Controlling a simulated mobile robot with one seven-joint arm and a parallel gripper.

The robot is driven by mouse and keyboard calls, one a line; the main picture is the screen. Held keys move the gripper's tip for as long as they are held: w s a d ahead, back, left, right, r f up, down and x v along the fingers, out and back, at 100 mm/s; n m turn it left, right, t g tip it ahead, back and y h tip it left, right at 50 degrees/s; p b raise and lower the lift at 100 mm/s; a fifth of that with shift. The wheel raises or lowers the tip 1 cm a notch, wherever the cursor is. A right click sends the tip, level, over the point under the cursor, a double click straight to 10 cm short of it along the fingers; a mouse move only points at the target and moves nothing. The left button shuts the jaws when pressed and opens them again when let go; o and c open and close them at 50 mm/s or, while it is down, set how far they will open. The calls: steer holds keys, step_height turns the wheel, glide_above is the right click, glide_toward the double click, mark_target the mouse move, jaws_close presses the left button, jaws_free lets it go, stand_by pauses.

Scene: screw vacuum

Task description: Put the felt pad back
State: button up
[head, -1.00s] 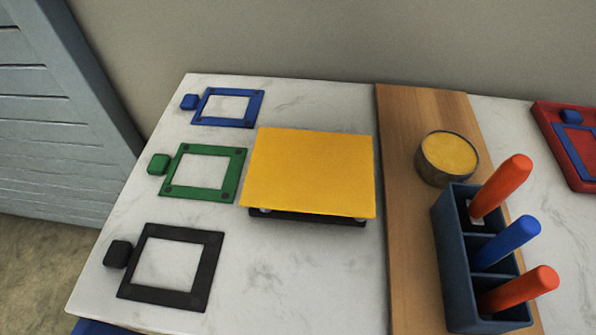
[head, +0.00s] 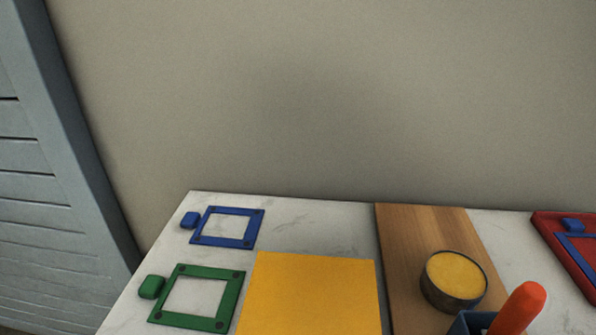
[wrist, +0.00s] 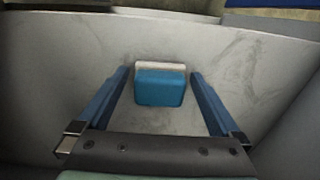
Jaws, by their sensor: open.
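My gripper (wrist: 160,75) is open in the wrist view, with one blue finger on each side. A small blue block (wrist: 159,88) with a pale strip (wrist: 160,67) along its far edge lies on a grey-white surface between or just beyond the fingertips. Gaps show between it and both fingers. It may be the felt pad, but I cannot tell for certain. My gripper and this block do not show in the head view.
In the head view, a blue frame (head: 197,239) and a green frame (head: 182,318) lie left of a yellow sheet (head: 310,295). A wooden board (head: 400,265) bears a round tin (head: 455,280) and a partly cut-off holder (head: 470,324) with an orange handle (head: 520,308). A red tray (head: 560,235) is at right.

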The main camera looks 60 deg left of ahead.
step_height(320, 180, up, 7)
steer(key=shift+r+p, duration=0.15)
steer(key=shift+p, duration=1.05)
